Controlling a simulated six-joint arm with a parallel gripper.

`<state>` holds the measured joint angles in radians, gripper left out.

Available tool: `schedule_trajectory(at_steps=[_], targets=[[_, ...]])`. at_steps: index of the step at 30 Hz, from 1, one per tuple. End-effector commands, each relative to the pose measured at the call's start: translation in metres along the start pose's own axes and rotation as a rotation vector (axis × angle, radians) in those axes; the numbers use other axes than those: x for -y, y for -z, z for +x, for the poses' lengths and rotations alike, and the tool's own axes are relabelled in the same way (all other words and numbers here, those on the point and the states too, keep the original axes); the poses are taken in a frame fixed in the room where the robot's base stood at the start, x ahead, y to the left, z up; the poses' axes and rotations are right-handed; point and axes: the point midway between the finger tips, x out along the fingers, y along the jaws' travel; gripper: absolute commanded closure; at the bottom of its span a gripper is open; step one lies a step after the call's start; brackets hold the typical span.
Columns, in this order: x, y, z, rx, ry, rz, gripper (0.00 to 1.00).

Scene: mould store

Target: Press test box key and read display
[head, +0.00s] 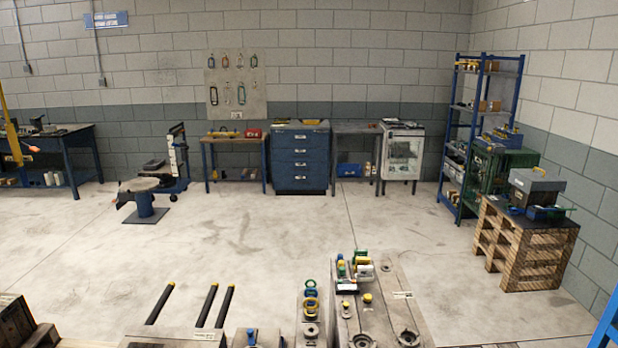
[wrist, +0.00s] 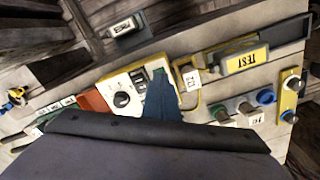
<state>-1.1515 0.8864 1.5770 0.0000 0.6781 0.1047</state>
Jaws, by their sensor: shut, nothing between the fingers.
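In the wrist view, a white box with a yellow edge (wrist: 112,90) carries a black round knob (wrist: 122,99) and a small dark green patch (wrist: 139,77), probably a key or display. No reading is legible. My gripper is not seen in the head view.
An orange-red piece (wrist: 92,99) lies left. In the head view, small coloured items (head: 355,268) crowd the near wooden top; open floor lies beyond.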

Motion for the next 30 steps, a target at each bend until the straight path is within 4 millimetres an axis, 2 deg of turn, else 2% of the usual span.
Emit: schedule_trajectory(at_steps=[30], targets=[[0.0,0.0,0.012,0.0,0.0,0.0,1.0]])
